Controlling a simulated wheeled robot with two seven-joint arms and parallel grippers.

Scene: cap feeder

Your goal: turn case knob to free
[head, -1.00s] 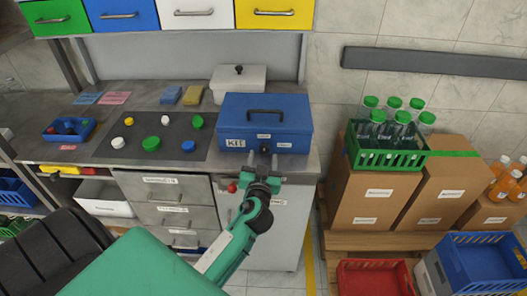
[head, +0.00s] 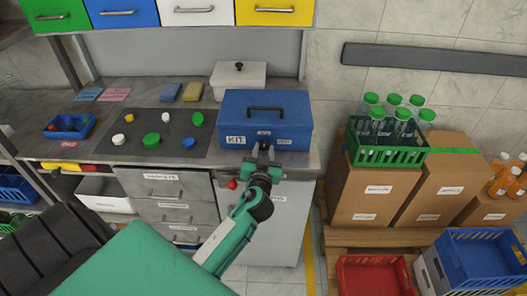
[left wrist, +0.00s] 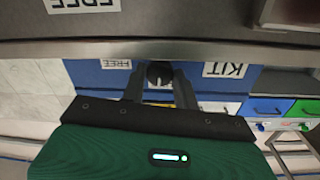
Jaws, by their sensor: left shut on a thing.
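The blue case (head: 295,108) stands on the counter with its black handle on top and a KIT label on its front. My left gripper (head: 263,151) reaches its front from below and is shut on the case knob. In the left wrist view the dark round knob (left wrist: 160,73) sits between the fingertips of my left gripper (left wrist: 160,84), against the blue case front (left wrist: 200,78). That view is upside down, and a FREE label (left wrist: 116,64) shows beside the knob. In the head view the gripper hides the knob. My right gripper is not in view.
A dark mat (head: 174,146) with several caps lies left of the case, and a white lidded box (head: 238,78) stands behind it. The counter's front edge (left wrist: 200,46) runs close to my gripper. A green bottle crate (head: 385,156) stands on cartons at right.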

